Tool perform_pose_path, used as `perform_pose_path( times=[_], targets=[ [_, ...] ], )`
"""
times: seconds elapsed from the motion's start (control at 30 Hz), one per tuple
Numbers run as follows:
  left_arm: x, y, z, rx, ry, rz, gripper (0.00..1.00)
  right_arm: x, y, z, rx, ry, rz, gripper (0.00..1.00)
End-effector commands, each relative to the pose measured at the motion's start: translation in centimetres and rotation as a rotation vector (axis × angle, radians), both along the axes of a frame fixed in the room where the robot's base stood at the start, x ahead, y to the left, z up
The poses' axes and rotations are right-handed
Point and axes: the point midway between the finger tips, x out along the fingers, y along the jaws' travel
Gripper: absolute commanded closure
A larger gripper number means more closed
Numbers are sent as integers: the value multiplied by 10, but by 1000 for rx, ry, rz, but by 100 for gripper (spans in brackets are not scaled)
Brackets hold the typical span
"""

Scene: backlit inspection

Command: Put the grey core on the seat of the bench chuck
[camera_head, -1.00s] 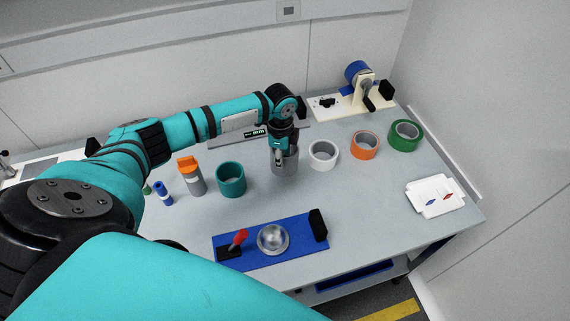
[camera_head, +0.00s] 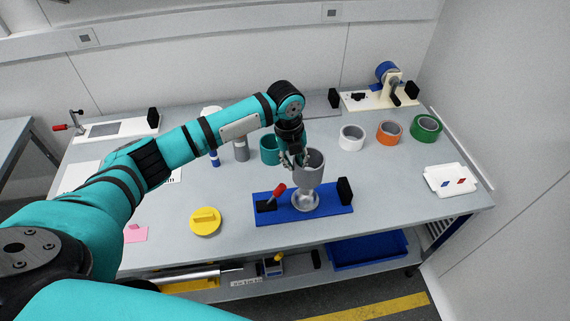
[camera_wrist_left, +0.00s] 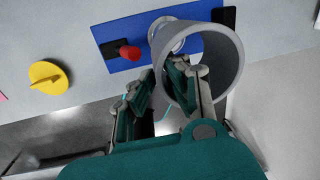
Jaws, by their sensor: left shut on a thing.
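The grey core (camera_head: 311,170) is a hollow tube, held roughly upright with its open end up. My left gripper (camera_head: 296,160) is shut on its wall, with one finger inside the tube and the other outside. The core also shows in the left wrist view (camera_wrist_left: 232,62), with the gripper (camera_wrist_left: 160,85) at its rim. The bench chuck is a blue plate (camera_head: 335,199) with a round silver seat (camera_head: 305,203), a red-handled lever (camera_head: 279,190) and a black block (camera_head: 345,190). The core is over the seat and partly hides it; I cannot tell whether they touch. My right gripper is not in view.
A teal ring (camera_head: 268,150), a white ring (camera_head: 351,138), an orange ring (camera_head: 389,133) and a green ring (camera_head: 426,128) stand behind the chuck. A yellow lid (camera_head: 205,222) lies to its left. A white tray (camera_head: 437,187) is at the right.

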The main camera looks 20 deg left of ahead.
Motion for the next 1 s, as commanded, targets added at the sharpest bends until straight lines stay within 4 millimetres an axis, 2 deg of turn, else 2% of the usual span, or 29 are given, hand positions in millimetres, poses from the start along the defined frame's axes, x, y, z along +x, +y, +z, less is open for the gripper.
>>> perform_pose_path(
  times=[0.1,0.27,0.37,0.47,0.6,0.7,0.87,1.0],
  targets=[
    [0,0,0,0,-2,-2,100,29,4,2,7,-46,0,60],
    [0,0,1,-1,-1,0,100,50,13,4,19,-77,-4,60],
    [0,0,1,-1,-1,1,100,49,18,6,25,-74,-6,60],
    [0,0,2,0,0,1,100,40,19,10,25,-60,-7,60],
    [0,0,-12,-1,1,1,100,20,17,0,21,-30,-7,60],
    [0,0,-22,-1,0,1,100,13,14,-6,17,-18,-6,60],
    [0,0,-41,-1,1,2,100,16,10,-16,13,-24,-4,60],
    [0,0,-53,-1,-1,1,100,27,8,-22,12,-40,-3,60]
  ],
)
